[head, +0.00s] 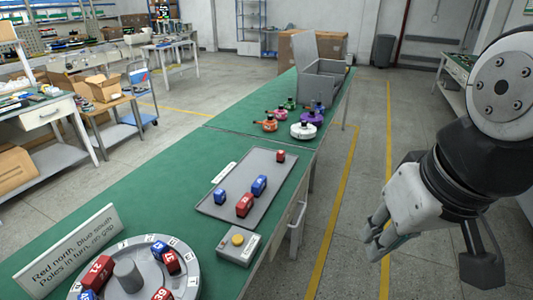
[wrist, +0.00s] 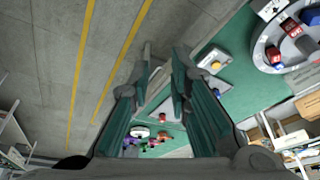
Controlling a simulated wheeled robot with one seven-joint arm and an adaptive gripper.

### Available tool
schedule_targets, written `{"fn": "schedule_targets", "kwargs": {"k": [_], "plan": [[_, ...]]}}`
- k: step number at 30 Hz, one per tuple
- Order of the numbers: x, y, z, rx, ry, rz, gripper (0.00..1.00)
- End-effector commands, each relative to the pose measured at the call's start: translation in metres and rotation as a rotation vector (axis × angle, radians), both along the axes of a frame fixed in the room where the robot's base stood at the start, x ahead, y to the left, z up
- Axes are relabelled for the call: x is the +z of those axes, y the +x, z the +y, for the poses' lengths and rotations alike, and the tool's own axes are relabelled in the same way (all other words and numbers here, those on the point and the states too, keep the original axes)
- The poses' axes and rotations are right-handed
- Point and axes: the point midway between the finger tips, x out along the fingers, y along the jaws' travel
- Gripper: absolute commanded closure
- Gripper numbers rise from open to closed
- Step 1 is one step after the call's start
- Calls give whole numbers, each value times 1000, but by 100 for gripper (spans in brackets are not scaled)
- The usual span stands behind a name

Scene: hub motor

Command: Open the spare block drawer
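The drawer is under the right edge of the green bench (head: 140,200). Its pale bar handle (head: 297,222) stands out from the bench side, and the drawer front is seen at a steep angle and looks closed. My gripper (head: 378,240) is in the air over the aisle, to the right of the handle and apart from it in the head view. In the wrist view my gripper (wrist: 157,75) has its two green-padded fingers spread, with nothing held. A pale bar, which looks like the handle (wrist: 146,58), shows between the fingers, beyond the tips.
On the bench are a grey tray (head: 222,208) with red and blue blocks, a yellow-button box (head: 238,246), a round motor plate (head: 190,280) and a sign (head: 68,248). Coloured rotors and an open grey bin (head: 318,85) stand farther back. The aisle floor (head: 345,255) is clear.

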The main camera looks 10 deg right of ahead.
Motion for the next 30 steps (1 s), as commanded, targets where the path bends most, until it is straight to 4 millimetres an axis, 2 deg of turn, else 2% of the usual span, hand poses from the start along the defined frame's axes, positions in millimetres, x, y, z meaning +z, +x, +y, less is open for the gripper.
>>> {"fn": "schedule_targets", "kwargs": {"k": [1,9,16,23,30], "plan": [[-11,14,1,-6,18,33,82],[-59,95,13,-3,193,201,82],[-110,171,11,-4,392,292,82],[-173,247,-4,-18,623,319,82],[-250,321,-37,-51,880,273,82]]}}
